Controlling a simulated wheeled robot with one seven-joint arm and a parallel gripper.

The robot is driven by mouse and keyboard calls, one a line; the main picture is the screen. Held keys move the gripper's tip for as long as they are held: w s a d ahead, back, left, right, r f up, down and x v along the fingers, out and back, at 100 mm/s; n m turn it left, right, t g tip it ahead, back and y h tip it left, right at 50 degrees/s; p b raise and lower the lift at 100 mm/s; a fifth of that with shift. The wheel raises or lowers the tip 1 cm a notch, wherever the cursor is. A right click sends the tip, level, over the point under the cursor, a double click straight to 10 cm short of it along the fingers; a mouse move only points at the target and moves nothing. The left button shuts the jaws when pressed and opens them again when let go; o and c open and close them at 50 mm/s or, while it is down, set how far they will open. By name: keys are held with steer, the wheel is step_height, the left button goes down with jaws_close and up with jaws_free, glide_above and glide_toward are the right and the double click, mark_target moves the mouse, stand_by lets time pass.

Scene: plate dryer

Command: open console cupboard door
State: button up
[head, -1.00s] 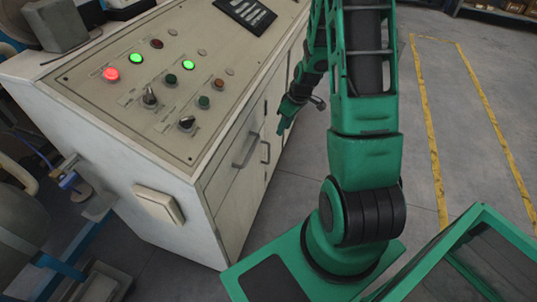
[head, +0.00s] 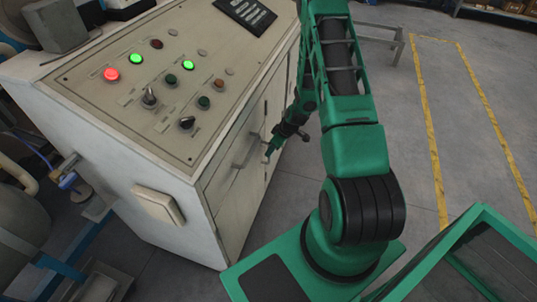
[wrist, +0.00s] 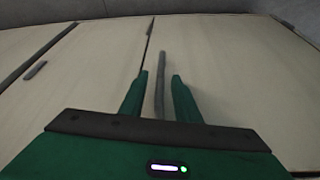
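The white console (head: 110,190) has cupboard doors on its right-hand front, and they look closed. In the wrist view, a grey bar handle (wrist: 161,75) on a pale door (wrist: 225,70) rises between the two green fingers of my gripper (wrist: 159,82). The fingers are apart, with a gap on each side of the handle, so my gripper is open. In the head view my gripper (head: 270,150) is close to the door front, beside the handles, and partly hides them. Whether the fingers touch the door cannot be told.
Another grey handle (head: 245,151) is on the nearer panel of the console. A small handle (wrist: 36,70) shows at left in the wrist view. The control panel has lit buttons (head: 111,74) and knobs. Grey floor (head: 400,150) to the right is mostly clear, with yellow lines.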

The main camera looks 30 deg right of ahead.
mark_target(269, 162)
steer(key=shift+x, duration=2.15)
jaws_close()
